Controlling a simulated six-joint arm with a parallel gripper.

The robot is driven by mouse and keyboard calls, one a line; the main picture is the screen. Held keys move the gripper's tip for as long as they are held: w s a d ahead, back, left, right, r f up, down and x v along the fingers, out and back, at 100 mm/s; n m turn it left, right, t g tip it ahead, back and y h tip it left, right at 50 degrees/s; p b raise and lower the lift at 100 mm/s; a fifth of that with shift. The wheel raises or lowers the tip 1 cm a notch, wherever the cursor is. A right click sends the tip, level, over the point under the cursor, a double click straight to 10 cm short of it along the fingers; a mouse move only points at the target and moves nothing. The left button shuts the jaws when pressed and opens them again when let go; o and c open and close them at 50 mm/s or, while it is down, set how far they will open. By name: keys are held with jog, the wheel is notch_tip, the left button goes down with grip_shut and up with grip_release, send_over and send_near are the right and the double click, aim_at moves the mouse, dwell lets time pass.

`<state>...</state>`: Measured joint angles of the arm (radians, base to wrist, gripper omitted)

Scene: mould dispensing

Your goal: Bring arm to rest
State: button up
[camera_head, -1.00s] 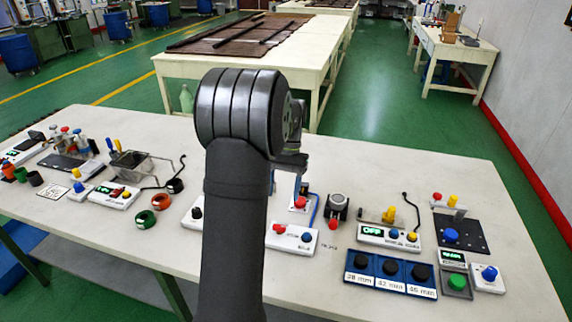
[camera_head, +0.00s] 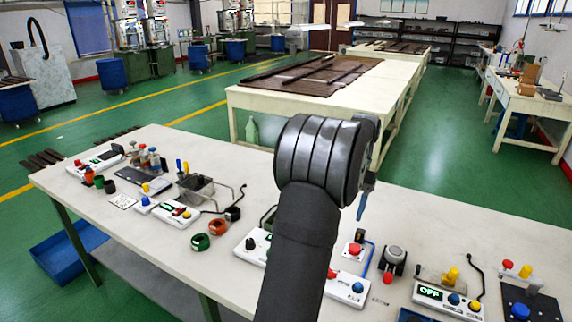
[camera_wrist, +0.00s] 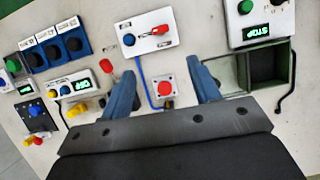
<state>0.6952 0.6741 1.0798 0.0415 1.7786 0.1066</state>
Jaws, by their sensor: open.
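My gripper shows in the wrist view (camera_wrist: 163,78) with two blue fingers spread apart and nothing between them. It is above the bench, seen from over a small white unit with a red button (camera_wrist: 165,88). In the head view my arm rises in front of the bench (camera_head: 420,215) and hides most of the gripper; only one blue finger (camera_head: 366,195) shows at the right of the wrist. The gripper does not appear to touch anything.
A white control box (camera_wrist: 145,38), a blue three-knob rack (camera_wrist: 57,48) and an open metal tray (camera_wrist: 270,65) lie below. In the head view a wire basket (camera_head: 200,190), an orange ring (camera_head: 218,228) and an OFF unit (camera_head: 447,300) stand on the bench. Its far right stretch is clear.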

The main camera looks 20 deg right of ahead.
jog(key=x, duration=1.7)
jog(key=shift+f, duration=0.25)
jog(key=shift+d+r, duration=0.1)
